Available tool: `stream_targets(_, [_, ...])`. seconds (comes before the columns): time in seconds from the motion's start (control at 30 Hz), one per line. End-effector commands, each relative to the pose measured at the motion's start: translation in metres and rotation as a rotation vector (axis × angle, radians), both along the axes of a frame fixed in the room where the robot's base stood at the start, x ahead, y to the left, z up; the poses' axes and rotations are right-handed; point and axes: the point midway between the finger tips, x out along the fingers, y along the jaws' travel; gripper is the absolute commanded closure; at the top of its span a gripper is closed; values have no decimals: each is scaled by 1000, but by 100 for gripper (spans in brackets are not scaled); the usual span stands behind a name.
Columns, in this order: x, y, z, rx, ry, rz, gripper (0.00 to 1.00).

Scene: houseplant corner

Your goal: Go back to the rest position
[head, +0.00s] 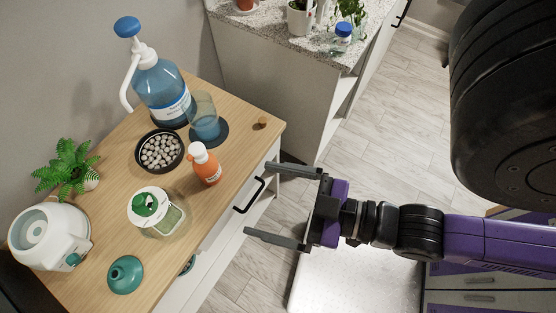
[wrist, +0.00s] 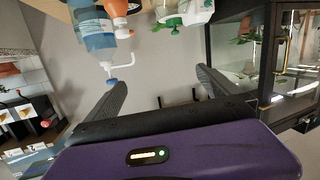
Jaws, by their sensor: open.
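My gripper (head: 272,203) is open and empty. In the head view its two dark fingers point left, above the floor by the front edge of the wooden-topped cabinet (head: 95,208). The purple arm reaches in from the right. In the wrist view the gripper's fingers (wrist: 160,88) are spread wide with nothing between them, and a grey wall shows beyond. An orange pump bottle (head: 205,164) stands upright on the cabinet, left of the upper finger and apart from it.
A speckled counter (head: 271,25) stands behind. Floor (head: 400,110) shows right.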

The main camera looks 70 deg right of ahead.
Motion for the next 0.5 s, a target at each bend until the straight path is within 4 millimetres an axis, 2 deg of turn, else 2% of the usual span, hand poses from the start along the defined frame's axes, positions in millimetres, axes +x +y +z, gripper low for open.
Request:
stream_targets(0.03, [-11,-5,-5,19,42,0,0])
stream_targets(0.17, [-24,-13,-11,54,99,-5,0])
stream_targets(0.5, [-26,-14,-12,60,108,-6,0])
